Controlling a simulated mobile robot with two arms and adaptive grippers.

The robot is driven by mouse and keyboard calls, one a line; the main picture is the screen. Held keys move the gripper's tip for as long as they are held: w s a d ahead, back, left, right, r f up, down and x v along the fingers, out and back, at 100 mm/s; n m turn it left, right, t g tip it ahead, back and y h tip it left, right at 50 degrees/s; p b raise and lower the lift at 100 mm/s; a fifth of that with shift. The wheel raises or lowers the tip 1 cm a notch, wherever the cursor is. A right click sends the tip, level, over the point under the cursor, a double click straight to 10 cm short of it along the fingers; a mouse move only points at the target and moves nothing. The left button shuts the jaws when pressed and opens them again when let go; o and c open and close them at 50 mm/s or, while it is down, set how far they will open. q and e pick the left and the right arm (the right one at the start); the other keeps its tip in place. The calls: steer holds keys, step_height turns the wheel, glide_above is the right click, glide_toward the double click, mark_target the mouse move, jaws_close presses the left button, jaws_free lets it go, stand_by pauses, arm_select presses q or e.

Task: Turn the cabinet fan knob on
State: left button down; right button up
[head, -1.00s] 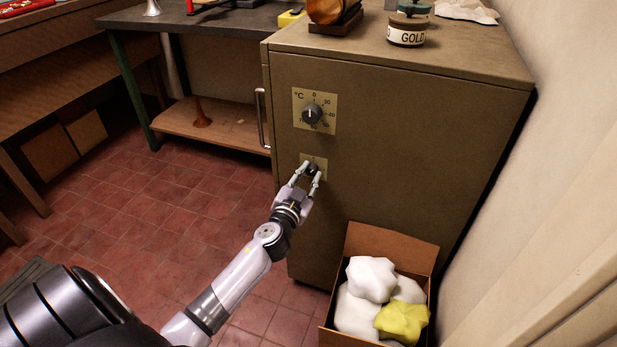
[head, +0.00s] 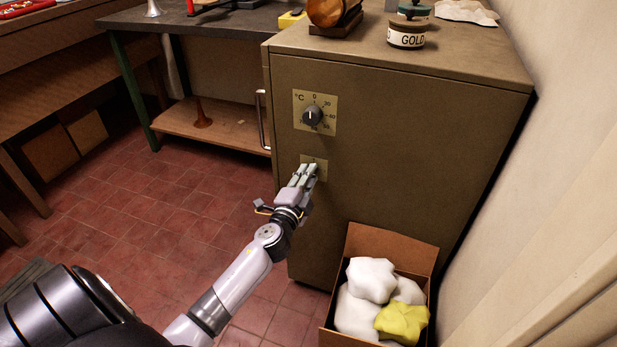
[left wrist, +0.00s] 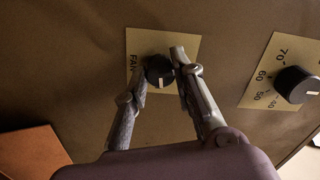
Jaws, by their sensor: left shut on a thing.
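The fan knob (left wrist: 158,72) is small, round and black with a pale mark, on a cream plate lettered FAN in the left wrist view. In the head view its plate (head: 314,162) shows on the cabinet (head: 420,150) front, below the temperature dial, and my fingers hide the knob. My left gripper (head: 306,170) is at the plate. In the left wrist view its two fingers (left wrist: 160,70) are on either side of the knob, shut on it. My right gripper is not in view.
The temperature knob (head: 312,115) sits just above, also seen in the left wrist view (left wrist: 296,85). An open cardboard box (head: 357,240) with white and yellow cloths stands below right. A cabinet handle (head: 261,120) is at the left. Jars stand on top.

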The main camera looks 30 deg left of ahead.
arm_select(q)
steer(key=shift+m, duration=0.7)
